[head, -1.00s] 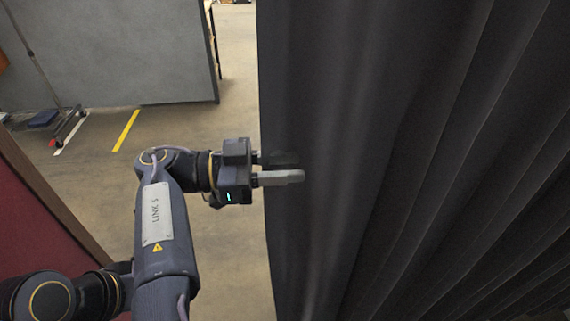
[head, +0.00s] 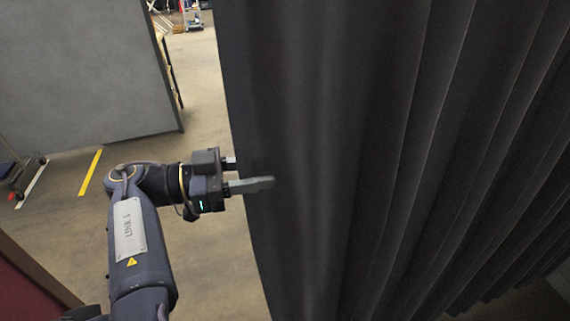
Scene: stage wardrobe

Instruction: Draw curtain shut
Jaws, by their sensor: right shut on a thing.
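The dark grey pleated curtain (head: 330,130) fills the middle and right of the head view, hanging in folds with its free edge on the left. My right gripper (head: 252,176) is at this edge, roughly level, pointing right. It is shut on the curtain's edge. One finger shows in front of the cloth; most of the other is hidden by the curtain. My left gripper is not in view.
A grey panel (head: 85,75) stands at the upper left. A wheeled stand (head: 25,175) is at the far left, near yellow (head: 91,171) and white floor tape. A dark red panel (head: 25,285) is at the lower left. Bare floor (head: 215,245) lies left of the curtain.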

